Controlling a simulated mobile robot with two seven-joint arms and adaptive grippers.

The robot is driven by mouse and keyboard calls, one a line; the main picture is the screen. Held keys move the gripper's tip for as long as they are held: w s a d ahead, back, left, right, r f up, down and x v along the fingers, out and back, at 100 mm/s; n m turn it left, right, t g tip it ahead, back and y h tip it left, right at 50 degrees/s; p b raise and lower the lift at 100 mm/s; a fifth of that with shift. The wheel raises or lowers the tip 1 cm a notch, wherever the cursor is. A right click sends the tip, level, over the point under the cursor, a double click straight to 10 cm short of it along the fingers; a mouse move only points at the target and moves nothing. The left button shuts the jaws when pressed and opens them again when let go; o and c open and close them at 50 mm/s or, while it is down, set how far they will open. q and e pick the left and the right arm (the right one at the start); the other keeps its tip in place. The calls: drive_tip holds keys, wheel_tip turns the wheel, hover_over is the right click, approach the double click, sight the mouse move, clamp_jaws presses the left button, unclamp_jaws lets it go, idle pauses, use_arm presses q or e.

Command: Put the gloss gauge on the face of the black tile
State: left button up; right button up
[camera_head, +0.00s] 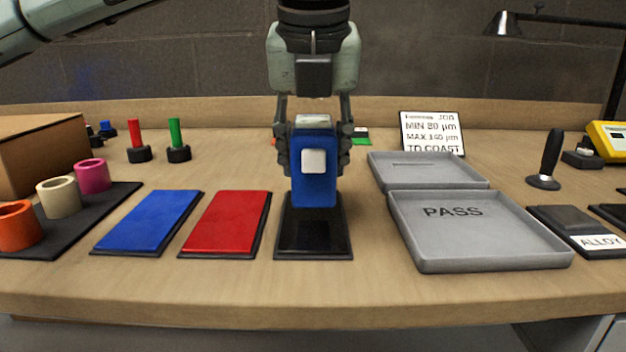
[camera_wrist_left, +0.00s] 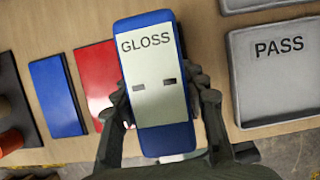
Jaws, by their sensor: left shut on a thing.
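My left gripper (camera_head: 313,150) is shut on the blue gloss gauge (camera_head: 313,190), one finger on each side of it. The gauge is upright in the head view, with a pale square on its near side. The black tile (camera_head: 313,241) lies directly below it on the table, its far part hidden behind the gauge. I cannot tell whether the gauge touches the tile. In the left wrist view the gauge (camera_wrist_left: 158,105) shows its pale GLOSS panel between the fingers (camera_wrist_left: 165,100) and hides the black tile. My right gripper is not in view.
A red tile (camera_head: 226,222) and a blue tile (camera_head: 149,221) lie left of the black one. The grey PASS tray (camera_head: 480,250) stands close on the right. Several coloured rings stand on a dark mat (camera_head: 75,230) at far left. A sign (camera_head: 432,132) stands behind.

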use_arm(q)
wheel_tip(320, 180, down, 4)
drive_tip(key=shift+r, duration=0.15)
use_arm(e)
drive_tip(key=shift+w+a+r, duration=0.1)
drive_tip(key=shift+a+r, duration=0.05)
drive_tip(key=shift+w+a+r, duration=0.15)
use_arm(q)
drive_tip(key=o, duration=1.4)
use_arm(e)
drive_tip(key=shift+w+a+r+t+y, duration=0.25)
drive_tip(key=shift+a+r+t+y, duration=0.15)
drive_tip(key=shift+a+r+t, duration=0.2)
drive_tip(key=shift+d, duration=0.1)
